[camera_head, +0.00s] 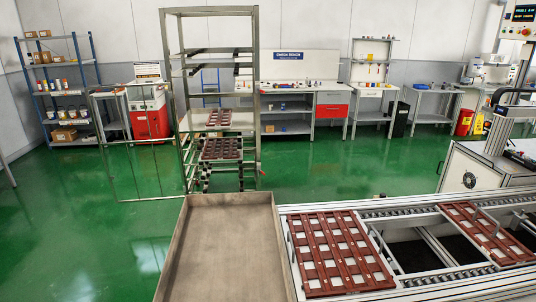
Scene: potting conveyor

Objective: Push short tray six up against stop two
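A reddish-brown lattice tray (338,253) lies flat on the near left end of the roller conveyor (408,210). A second brown tray (487,233) lies further right on the conveyor, and a thin metal bar lies across its left part. No number shows on either tray, so I cannot tell which is short tray six. I cannot pick out stop two among the bars and rails. Neither of my grippers is in view.
A shallow rimmed grey-brown table (228,198) stands empty left of the conveyor. Behind it, a metal rack (257,80) holds brown trays on an upper shelf (219,118) and a lower one (222,149). A machine (480,170) stands behind the conveyor. Green floor lies open behind.

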